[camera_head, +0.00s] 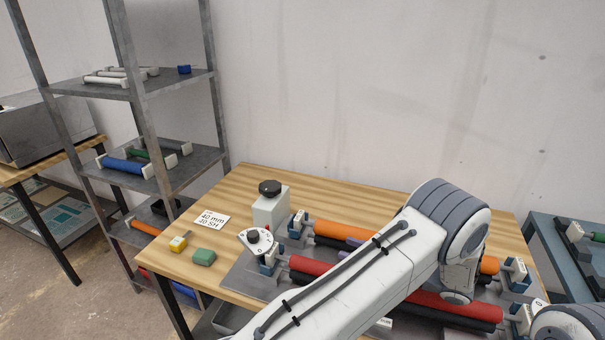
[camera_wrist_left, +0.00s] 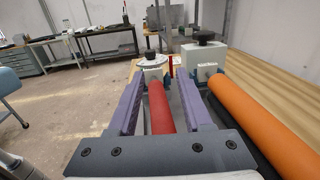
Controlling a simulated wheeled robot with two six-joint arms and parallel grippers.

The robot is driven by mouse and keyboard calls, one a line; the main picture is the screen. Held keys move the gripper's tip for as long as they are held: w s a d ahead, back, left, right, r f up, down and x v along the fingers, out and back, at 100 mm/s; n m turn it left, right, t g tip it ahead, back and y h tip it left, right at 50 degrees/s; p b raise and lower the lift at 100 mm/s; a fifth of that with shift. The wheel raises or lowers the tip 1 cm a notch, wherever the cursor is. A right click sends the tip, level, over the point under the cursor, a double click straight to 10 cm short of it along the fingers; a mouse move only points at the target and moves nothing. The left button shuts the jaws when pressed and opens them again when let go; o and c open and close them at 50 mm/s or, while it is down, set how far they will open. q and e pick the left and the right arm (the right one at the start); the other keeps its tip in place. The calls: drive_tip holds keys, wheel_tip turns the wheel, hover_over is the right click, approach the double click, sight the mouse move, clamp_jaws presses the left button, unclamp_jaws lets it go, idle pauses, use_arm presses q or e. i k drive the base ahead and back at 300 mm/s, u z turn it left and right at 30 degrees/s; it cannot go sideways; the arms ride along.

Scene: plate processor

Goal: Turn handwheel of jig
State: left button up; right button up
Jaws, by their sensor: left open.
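The jig's grey base (camera_head: 238,279) lies on the wooden table. At its left end is a white disc with a black knob (camera_head: 253,236), which also shows in the wrist view (camera_wrist_left: 152,56). Behind it a second black round knob (camera_head: 270,187) tops a white block, also in the wrist view (camera_wrist_left: 204,36). I cannot tell which is the handwheel. My left gripper (camera_wrist_left: 160,80) is open, its purple fingers on either side of the red roller (camera_wrist_left: 160,108), pointing towards the disc; contact is unclear. In the head view my left arm hides most of it. My right gripper is not in view.
An orange roller (camera_head: 345,231) runs behind the red one, with black rollers alongside. A green block (camera_head: 204,257), a yellow piece (camera_head: 178,243) and a white label card (camera_head: 211,219) lie on the table's left. A metal shelf (camera_head: 130,90) stands at left. The table's back left is clear.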

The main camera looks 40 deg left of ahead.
sight(268, 188)
drive_tip(key=u, duration=0.2)
drive_tip(key=i, duration=0.95)
drive_tip(key=u, duration=0.6)
